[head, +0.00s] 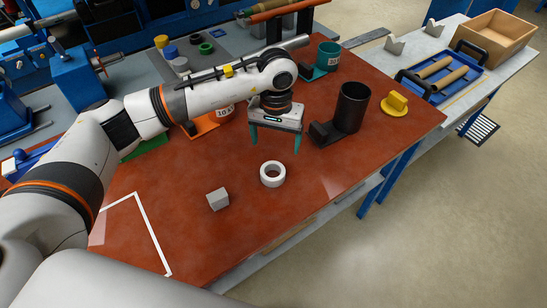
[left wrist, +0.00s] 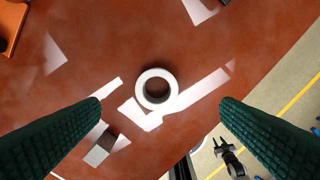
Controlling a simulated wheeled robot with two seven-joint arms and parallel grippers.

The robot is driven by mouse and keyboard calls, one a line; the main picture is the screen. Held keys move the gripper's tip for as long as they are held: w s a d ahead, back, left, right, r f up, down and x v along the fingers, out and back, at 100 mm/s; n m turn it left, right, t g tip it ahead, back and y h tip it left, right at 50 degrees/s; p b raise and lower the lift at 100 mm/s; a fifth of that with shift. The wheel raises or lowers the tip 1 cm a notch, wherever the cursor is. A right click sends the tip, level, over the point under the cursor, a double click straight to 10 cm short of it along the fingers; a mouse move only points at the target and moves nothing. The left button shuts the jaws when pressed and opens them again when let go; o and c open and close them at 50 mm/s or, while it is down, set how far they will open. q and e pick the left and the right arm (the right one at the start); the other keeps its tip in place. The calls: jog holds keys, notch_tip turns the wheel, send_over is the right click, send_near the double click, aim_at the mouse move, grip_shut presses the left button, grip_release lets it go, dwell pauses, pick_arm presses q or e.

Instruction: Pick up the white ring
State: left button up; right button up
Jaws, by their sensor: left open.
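The white ring (head: 273,174) lies flat on the red-brown table (head: 330,190), hole facing up. It also shows in the left wrist view (left wrist: 156,88), near the middle and between the two finger lines. My left gripper (head: 275,146) is open and empty above the table, pointing down, a little behind the ring in the head view. Its two green fingers (left wrist: 160,112) stand wide apart in the left wrist view, and neither touches the ring. My right gripper does not show clearly in the head view.
A grey block (head: 217,199) sits left of the ring. A black cup (head: 350,108) and a yellow piece (head: 396,103) stand at the right. A white corner line (head: 150,232) marks the table's front left. The table around the ring is clear.

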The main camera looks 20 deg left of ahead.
aim_at(273, 169)
pick_arm(q)
jog(key=f+p, duration=0.1)
jog(key=f, duration=0.1)
jog(key=s+f+p, duration=0.1)
jog(key=f, duration=0.2)
jog(key=shift+d+f, duration=0.1)
jog(key=shift+f, duration=0.15)
jog(key=shift+w+f, duration=0.1)
jog(key=shift+f, duration=0.25)
jog(key=f+p, duration=0.1)
jog(key=f, duration=0.2)
jog(key=f+p, duration=0.1)
jog(key=shift+a+f+p, duration=0.15)
jog(key=shift+a+p, duration=0.2)
jog(key=shift+f, duration=0.5)
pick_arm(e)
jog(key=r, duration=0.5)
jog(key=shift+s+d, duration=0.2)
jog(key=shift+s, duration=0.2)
